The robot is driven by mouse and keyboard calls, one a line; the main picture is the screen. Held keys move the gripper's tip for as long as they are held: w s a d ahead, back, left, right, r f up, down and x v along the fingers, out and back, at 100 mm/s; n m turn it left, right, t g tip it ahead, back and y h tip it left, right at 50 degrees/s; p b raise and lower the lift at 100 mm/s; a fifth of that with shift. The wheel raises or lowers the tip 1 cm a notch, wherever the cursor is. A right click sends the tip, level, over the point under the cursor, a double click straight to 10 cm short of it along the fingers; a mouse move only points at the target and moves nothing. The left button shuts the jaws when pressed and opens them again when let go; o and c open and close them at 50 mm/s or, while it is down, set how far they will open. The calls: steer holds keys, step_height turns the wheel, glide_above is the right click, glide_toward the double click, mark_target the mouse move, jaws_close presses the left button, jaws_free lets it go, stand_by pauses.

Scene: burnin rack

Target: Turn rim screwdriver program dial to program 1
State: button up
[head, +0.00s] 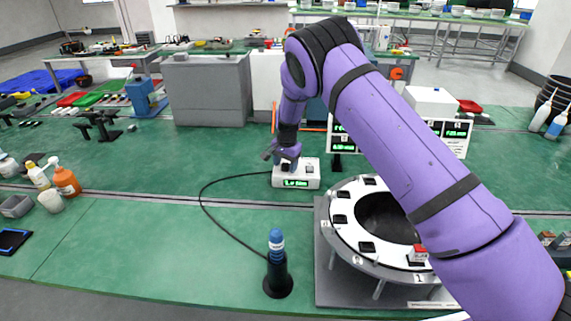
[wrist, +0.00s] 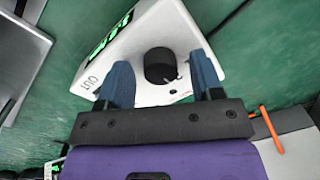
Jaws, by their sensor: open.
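The screwdriver program box (head: 296,181) is a white box with a green lit display, on the green bench in the head view. In the wrist view the white box (wrist: 150,35) carries a round black dial (wrist: 160,66), a green display and the marking "OUT". My gripper (head: 285,158) is at the box in the head view. Its two blue fingers (wrist: 160,62) are open, one to each side of the dial in the wrist view, with visible gaps. I cannot tell their height against it. The dial's setting is not readable. A blue-topped screwdriver (head: 277,243) stands upright in a black holder.
A black cable (head: 204,200) runs from the box toward the holder. A round white rack ring (head: 345,218) with dark sockets stands right, partly behind my arm. Display panels (head: 452,138) stand behind it. Bottles (head: 66,181) are at left. The bench between is clear.

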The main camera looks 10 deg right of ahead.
steer(key=c, duration=0.9)
steer(key=shift+n, duration=0.3)
steer(key=n, duration=0.2)
steer(key=shift+n, duration=2.6)
steer(key=o, duration=0.9)
